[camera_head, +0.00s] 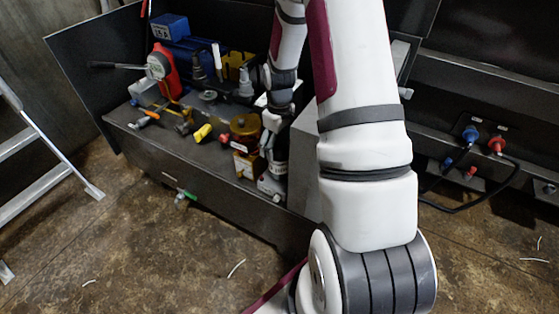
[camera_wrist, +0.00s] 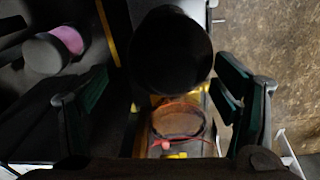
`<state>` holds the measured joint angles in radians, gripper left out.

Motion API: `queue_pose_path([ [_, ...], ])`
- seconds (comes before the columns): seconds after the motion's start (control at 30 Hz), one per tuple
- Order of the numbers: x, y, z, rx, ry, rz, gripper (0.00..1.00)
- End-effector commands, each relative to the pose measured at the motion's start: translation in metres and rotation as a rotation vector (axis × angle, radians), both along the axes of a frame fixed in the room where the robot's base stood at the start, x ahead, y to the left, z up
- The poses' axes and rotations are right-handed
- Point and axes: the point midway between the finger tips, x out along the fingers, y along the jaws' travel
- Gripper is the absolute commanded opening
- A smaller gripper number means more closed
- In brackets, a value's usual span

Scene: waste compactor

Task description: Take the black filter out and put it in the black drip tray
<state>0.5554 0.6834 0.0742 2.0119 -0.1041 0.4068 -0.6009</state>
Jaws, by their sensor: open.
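A dark round cylinder (camera_wrist: 170,50), which looks like the black filter, fills the upper middle of the wrist view. My gripper (camera_wrist: 164,82) is open, with one finger to the lower left of the cylinder and the other to its lower right. Gaps show between the fingers and the cylinder, so it is not gripped. In the head view my arm comes down at the right end of the dark bench (camera_head: 150,135), and I cannot make out the filter or the fingertips there. I cannot pick out the black drip tray in either view.
The bench holds a red tool (camera_head: 165,70), a blue unit (camera_head: 180,38), a yellow-handled item (camera_head: 202,133) and a brown round-topped part (camera_head: 244,124). A ladder (camera_head: 45,150) stands at the left. Blue and red connectors with black cables (camera_head: 470,135) are at the right. The floor in front is mostly clear.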

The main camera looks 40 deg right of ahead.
Motion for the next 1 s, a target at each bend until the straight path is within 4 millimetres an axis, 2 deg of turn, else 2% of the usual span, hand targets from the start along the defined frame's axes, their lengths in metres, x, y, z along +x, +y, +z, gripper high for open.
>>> queue_pose_path([
  [0.03, -0.026, 0.001, -0.008, 0.021, 0.055, -0.068, 0.82],
  [0.17, -0.029, 0.002, -0.008, 0.022, 0.055, -0.171, 0.82],
  [0.4, -0.040, 0.007, -0.009, 0.025, 0.054, -0.494, 0.82],
  [0.57, -0.042, 0.008, -0.009, 0.025, 0.054, -0.605, 0.82],
  [0.8, -0.042, 0.011, -0.008, 0.028, 0.048, -0.931, 0.82],
  [1.0, -0.035, 0.009, -0.007, 0.029, 0.043, -1.084, 0.82],
])
